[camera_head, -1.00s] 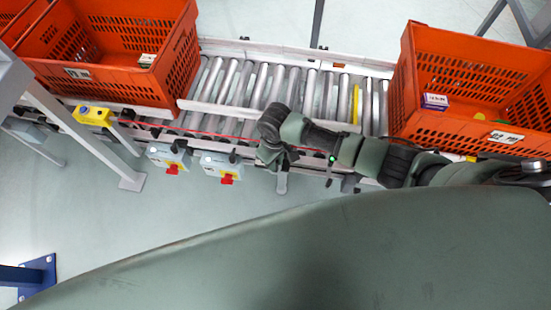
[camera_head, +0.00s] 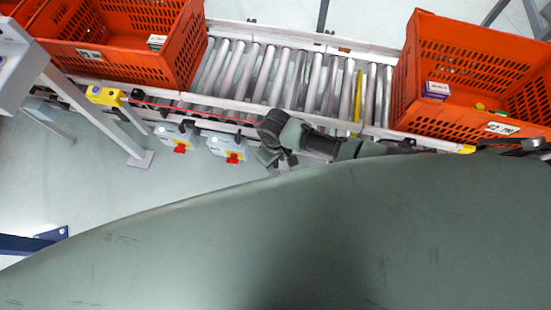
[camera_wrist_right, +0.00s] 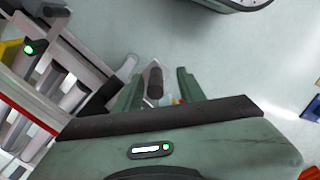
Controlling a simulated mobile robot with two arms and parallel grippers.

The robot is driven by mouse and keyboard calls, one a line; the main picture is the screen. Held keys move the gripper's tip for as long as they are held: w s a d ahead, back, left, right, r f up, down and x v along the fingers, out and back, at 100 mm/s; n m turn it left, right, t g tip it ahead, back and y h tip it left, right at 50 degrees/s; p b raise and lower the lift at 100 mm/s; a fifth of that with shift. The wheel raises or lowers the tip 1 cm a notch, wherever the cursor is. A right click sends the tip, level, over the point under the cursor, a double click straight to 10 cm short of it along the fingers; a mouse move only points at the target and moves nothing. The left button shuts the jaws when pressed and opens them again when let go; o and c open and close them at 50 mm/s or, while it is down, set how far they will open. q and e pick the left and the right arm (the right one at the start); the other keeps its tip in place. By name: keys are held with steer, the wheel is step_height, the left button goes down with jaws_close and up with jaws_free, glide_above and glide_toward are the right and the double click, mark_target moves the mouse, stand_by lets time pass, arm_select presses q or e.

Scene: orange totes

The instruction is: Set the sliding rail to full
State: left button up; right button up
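A roller conveyor (camera_head: 235,75) runs between two orange totes. A long pale rail (camera_head: 225,107) lies along its near side; I cannot tell which part slides. My right gripper (camera_head: 270,158) is at the conveyor's near side in the head view, partly hidden by my own body. In the right wrist view its two green fingers (camera_wrist_right: 160,88) stand apart. A dark rounded handle (camera_wrist_right: 155,80) shows between them, with visible gaps on both sides. I cannot tell how deep it sits between the fingers. My left gripper is out of view.
Orange totes stand at left (camera_head: 120,55) and right (camera_head: 440,120), with small boxes inside. Two grey switch boxes with red knobs (camera_head: 228,147) hang on the near side, by a yellow box (camera_head: 105,96). Grey posts stand at left. The floor in front is clear.

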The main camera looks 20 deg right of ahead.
step_height(320, 180, up, 8)
steer(key=shift+f+p, duration=0.1)
steer(key=shift+p, duration=0.35)
steer(key=shift+a, duration=0.1)
stand_by(0.4)
